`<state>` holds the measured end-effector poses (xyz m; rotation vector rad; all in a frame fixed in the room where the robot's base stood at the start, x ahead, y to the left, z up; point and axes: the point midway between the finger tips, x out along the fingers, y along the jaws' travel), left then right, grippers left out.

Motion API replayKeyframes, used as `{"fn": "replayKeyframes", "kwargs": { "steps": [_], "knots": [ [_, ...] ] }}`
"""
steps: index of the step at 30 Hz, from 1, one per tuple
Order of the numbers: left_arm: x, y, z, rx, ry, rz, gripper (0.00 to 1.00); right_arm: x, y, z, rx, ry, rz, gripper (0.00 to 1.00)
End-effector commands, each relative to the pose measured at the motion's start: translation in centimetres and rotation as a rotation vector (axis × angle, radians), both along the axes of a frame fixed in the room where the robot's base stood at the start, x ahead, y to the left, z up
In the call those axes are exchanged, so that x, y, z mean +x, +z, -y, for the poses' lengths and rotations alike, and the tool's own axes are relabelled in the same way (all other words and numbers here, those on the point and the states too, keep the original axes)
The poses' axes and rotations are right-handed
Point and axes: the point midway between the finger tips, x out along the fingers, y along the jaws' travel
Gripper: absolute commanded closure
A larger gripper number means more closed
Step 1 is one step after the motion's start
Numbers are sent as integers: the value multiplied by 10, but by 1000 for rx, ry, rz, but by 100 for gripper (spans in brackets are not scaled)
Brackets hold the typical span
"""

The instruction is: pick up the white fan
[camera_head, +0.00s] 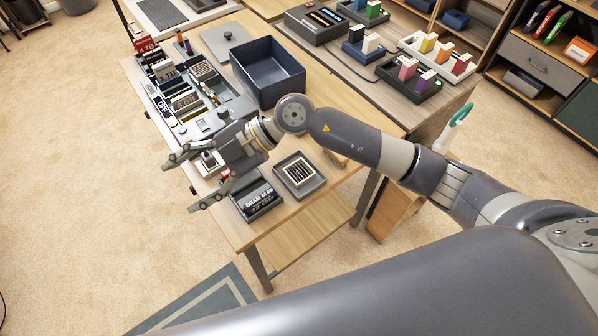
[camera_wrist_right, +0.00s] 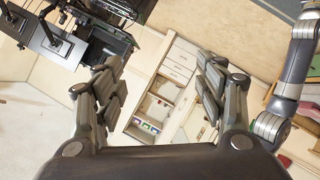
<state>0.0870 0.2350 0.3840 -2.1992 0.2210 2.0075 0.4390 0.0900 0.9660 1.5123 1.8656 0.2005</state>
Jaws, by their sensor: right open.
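My right gripper (camera_head: 187,179) is open over the left edge of the wooden table, its fingers spread and pointing left. In the right wrist view my gripper (camera_wrist_right: 160,78) shows two spread fingers with nothing between them. I cannot make out a white fan for certain in either view. A white and teal object (camera_head: 458,116) stands beyond my right arm, partly hidden by it; I cannot tell whether it is the fan. The right gripper is far to the left of it. My left gripper is not in view.
The wooden table (camera_head: 318,98) holds a dark blue open box (camera_head: 268,72), a small grey tray (camera_head: 299,176) and a black box (camera_head: 258,200). A second table behind carries trays with coloured items. Shelves (camera_head: 540,62) stand at the right. Carpet is clear at left.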

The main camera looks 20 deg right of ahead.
Motion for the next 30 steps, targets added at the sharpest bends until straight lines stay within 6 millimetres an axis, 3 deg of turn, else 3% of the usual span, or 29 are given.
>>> {"fn": "replayKeyframes", "kwargs": {
  "steps": [3, 6, 9, 13, 18, 24, 30],
  "knots": [
    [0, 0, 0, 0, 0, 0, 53, 19, -51, 58, -379, -1, -32, 35],
    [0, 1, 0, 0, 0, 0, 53, 40, -76, 118, -666, -70, -64, 35],
    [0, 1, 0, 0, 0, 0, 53, 57, -83, 172, -889, -162, -92, 35],
    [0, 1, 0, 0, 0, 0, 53, 71, -81, 218, -1063, -264, -113, 35],
    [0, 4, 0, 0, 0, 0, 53, 75, -90, 237, -1135, -310, -127, 35],
    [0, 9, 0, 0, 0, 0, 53, 75, -122, 237, -1134, -309, -128, 35],
    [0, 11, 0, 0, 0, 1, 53, 76, -137, 237, -1132, -308, -125, 35]
  ]
}}
